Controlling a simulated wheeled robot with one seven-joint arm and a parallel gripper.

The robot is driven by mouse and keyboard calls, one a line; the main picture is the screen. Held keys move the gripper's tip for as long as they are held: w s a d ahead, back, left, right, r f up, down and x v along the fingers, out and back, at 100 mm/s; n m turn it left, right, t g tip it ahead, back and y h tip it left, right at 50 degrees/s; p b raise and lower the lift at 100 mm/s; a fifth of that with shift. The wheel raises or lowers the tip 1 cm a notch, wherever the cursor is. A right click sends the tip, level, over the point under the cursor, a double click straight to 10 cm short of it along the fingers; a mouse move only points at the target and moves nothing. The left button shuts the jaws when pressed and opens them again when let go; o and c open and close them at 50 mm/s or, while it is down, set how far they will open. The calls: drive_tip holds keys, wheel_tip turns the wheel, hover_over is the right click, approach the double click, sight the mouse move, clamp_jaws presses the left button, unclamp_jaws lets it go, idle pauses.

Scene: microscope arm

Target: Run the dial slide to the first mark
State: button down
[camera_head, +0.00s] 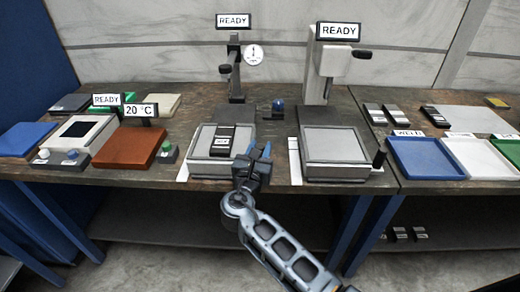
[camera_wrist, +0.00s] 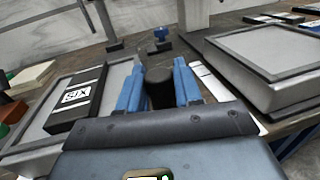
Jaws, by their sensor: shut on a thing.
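My gripper (camera_head: 258,152) is at the right edge of the left station's grey slide plate (camera_head: 200,143). In the wrist view its blue fingers (camera_wrist: 160,88) are shut on an upright black handle (camera_wrist: 159,92). In the head view the gripper hides this handle. A black block (camera_head: 222,139) with a white label lies on the plate; it also shows in the wrist view (camera_wrist: 76,98). The round white dial (camera_head: 254,54) hangs on the post behind, its reading too small to tell. A white strip (camera_head: 183,172) runs along the plate's left side; its marks cannot be made out.
A second station (camera_head: 334,146) with its own black handle (camera_head: 379,158) stands to the right. A blue-topped knob (camera_head: 278,104) is behind my gripper. A brown plate (camera_head: 130,146) lies left, coloured trays (camera_head: 424,158) right. A narrow gap separates the two stations.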

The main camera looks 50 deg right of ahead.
drive_tip(key=shift+w, duration=0.1)
drive_tip(key=b+x, duration=0.1)
drive_tip(key=x, duration=0.3)
drive_tip(key=w+b+x, duration=0.1)
drive_tip(key=x, duration=0.3)
drive_tip(key=w+a+b+x, duration=0.1)
drive_tip(key=x, duration=0.3)
drive_tip(key=shift+w+d, duration=0.2)
drive_tip(key=shift+d, duration=0.05)
drive_tip(key=c, duration=0.9)
unclamp_jaws()
drive_tip(key=shift+v, duration=3.9)
